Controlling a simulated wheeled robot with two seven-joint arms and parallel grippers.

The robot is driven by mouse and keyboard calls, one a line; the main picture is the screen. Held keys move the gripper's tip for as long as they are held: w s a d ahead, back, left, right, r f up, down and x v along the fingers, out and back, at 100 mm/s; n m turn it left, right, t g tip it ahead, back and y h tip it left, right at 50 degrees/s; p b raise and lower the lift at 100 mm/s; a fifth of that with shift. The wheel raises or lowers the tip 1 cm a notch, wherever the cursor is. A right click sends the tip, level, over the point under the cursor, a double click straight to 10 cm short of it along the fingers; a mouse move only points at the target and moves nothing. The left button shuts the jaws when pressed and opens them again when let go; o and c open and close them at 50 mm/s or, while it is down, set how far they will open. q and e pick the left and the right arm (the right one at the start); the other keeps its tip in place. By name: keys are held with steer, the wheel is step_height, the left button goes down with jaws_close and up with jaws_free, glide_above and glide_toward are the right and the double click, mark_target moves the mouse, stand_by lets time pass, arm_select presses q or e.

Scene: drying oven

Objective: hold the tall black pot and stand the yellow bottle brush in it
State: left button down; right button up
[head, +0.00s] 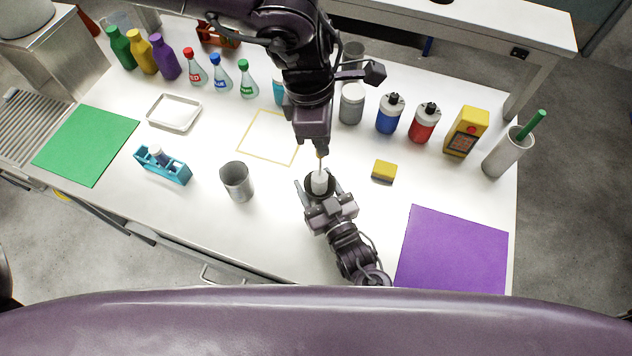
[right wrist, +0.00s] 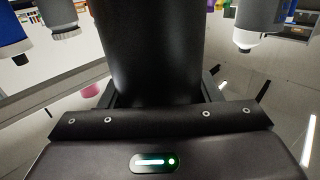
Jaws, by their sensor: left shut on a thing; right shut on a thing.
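The tall black pot (head: 308,184) stands on the white table at the front middle. My right gripper (head: 321,190) is shut around it. In the right wrist view the dark pot wall (right wrist: 145,50) fills the space between the fingers (right wrist: 160,98). My left gripper (head: 319,148) is above the pot, pointing down, shut on the yellow bottle brush (head: 320,183). The brush hangs about upright with its pale bristle end at the pot's mouth. How deep the bristles sit inside is hard to tell. The brush's top is mostly hidden by my left gripper.
A grey metal cup (head: 236,181) stands to the left and a yellow sponge (head: 384,170) lies to the right. A purple mat (head: 453,248) is at the front right. Bottles and a yellow box (head: 466,131) line the back. A yellow outline (head: 262,137) marks bare table.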

arm_select(q)
steer(key=shift+f, duration=0.7)
steer(key=c, duration=1.3)
jaws_free()
steer(key=shift+r, duration=0.15)
steer(key=r, duration=0.4)
steer(key=a+r, duration=0.1)
steer(key=r, duration=0.2)
steer(key=a+r, duration=0.1)
steer(key=r, duration=0.3)
steer(key=shift+r, duration=0.3)
steer(key=shift+w, duration=0.1)
arm_select(e)
steer(key=o, duration=1.1)
steer(key=shift+c, duration=0.2)
